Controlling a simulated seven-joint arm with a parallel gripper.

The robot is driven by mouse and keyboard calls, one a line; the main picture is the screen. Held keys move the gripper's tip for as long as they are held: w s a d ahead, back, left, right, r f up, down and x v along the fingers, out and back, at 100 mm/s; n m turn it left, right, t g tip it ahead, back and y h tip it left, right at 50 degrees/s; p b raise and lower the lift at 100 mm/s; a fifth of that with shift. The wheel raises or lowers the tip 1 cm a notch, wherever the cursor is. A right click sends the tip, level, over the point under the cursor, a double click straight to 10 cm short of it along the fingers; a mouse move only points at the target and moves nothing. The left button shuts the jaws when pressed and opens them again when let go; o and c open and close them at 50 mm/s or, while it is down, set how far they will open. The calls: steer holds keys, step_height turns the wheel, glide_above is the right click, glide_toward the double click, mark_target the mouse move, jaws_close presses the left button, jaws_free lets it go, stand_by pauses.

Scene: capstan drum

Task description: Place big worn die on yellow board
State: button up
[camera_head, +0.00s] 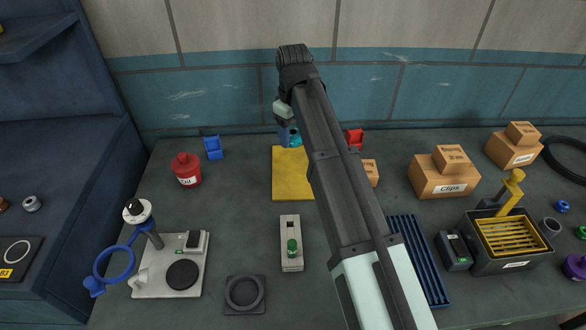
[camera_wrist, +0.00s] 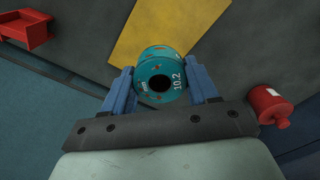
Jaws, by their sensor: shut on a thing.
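The big worn die is a teal ring with orange worn spots, a dark centre hole and the marking 10.2, in the wrist view (camera_wrist: 161,80). My gripper (camera_wrist: 158,84) is shut on it, with a blue finger on each side. In the head view the die (camera_head: 294,136) shows partly behind my arm, with my gripper (camera_head: 289,135) at the far edge of the yellow board. The yellow board (camera_head: 290,178) lies flat on the bench, its right part hidden by my arm. In the wrist view the board (camera_wrist: 165,30) appears beyond the die. The height of the die above the bench is hard to tell.
A red oil can (camera_head: 187,170) and a blue bin (camera_head: 212,147) stand left of the board. A red bin (camera_head: 355,138) and cardboard boxes (camera_head: 443,174) stand to the right. A grey block with a green piece (camera_head: 291,245) lies in front. The wall (camera_head: 225,92) is close behind.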

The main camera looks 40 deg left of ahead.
mark_target(293, 169)
steer(key=shift+s+d+f, duration=0.1)
steer(key=shift+f, duration=2.45)
steer(key=shift+s+d+f, duration=0.1)
steer(key=shift+f, duration=2.4)
steer(key=shift+f, duration=0.15)
steer(key=o, duration=1.5)
step_height(293, 169, up, 12)
steer(key=shift+r, duration=0.15)
steer(key=shift+w, duration=0.1)
